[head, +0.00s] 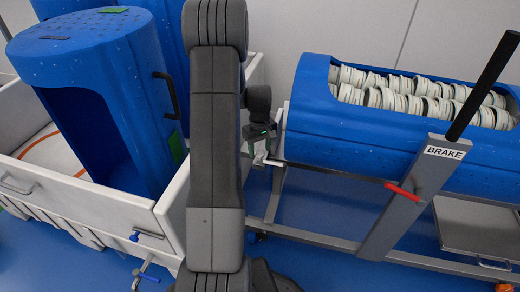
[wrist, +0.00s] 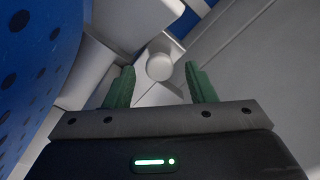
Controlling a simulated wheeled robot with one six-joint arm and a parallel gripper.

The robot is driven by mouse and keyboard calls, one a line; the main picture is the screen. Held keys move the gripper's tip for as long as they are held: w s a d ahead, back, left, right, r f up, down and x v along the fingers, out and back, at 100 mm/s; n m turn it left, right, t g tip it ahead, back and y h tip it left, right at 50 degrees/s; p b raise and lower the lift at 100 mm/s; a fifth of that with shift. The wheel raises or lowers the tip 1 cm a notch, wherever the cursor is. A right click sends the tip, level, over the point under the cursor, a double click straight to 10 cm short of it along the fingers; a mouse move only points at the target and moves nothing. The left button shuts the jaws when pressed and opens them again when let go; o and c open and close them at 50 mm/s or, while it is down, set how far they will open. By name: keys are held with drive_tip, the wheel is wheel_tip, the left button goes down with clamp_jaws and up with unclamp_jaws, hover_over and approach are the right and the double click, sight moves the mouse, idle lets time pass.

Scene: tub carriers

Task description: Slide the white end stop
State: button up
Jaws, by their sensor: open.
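A pale round knob on a white bracket, which looks like the white end stop (wrist: 160,66), shows in the wrist view just past my fingertips. My gripper (wrist: 159,82) has its two green fingers spread to the left and right of the knob, with gaps on both sides. I cannot tell whether the knob is between the fingers or still beyond them. In the head view my gripper (head: 260,143) is at the left end of the frame under the right blue tub (head: 350,135). A small pale part shows just below it, mostly hidden by the gripper and my arm.
The right tub holds rows of pale discs (head: 400,92) on a metal frame (head: 320,240). A post with a black lever (head: 484,85), a BRAKE label and a red handle (head: 402,191) stands in front. A white crate (head: 110,205) with an upright blue tub (head: 90,80) is left.

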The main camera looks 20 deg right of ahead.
wheel_tip(320, 180, up, 13)
drive_tip(key=p, duration=0.3)
drive_tip(key=shift+f, duration=0.1)
drive_tip(key=shift+c, duration=0.2)
